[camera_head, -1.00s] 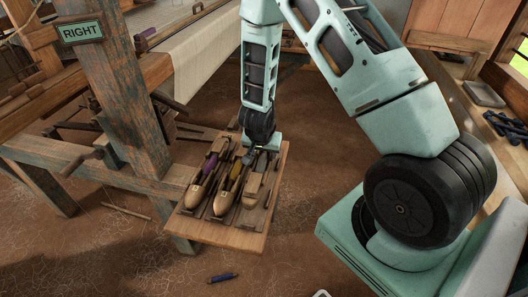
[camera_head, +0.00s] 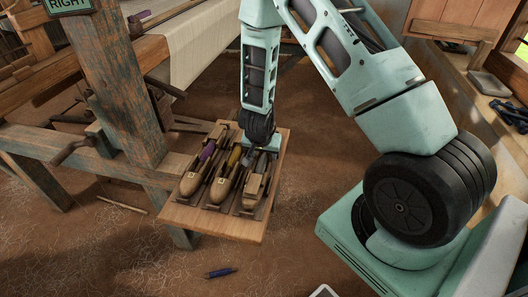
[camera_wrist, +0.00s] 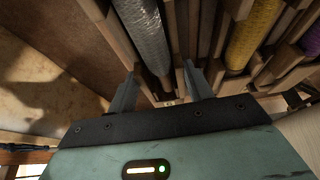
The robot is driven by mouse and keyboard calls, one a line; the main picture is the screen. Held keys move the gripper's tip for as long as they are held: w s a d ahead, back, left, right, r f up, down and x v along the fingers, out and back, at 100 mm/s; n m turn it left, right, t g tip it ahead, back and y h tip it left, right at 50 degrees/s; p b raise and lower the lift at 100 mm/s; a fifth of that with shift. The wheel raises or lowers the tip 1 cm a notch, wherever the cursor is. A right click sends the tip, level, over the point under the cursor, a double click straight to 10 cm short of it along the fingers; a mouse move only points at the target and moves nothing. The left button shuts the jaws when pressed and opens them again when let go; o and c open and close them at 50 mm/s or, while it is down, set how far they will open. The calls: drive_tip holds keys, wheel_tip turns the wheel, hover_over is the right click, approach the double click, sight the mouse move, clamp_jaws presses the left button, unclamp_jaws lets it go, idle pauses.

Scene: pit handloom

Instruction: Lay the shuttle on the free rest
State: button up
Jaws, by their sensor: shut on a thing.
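A wooden board (camera_head: 215,224) beside the loom post bears shuttles side by side. The left shuttle (camera_head: 191,183) carries purple thread and the middle one (camera_head: 221,189) yellow. My gripper (camera_head: 262,152) is over the far part of the right-hand shuttle (camera_head: 252,189). In the wrist view, my gripper (camera_wrist: 160,88) has a finger on each side of this shuttle, whose silver-grey bobbin (camera_wrist: 146,38) shows, and is shut on it. The shuttle lies along the right-hand place, roughly parallel to the others. I cannot tell whether it touches the rest beneath. Yellow (camera_wrist: 252,35) and purple (camera_wrist: 312,42) bobbins show to the right.
A blue pen-like object (camera_head: 220,272) lies on the floor. A bench with dark tools (camera_head: 510,115) is at the right.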

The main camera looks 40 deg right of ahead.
drive_tip(key=o, duration=1.2)
drive_tip(key=shift+o, duration=0.2)
wheel_tip(320, 180, up, 8)
drive_tip(key=p, duration=0.8)
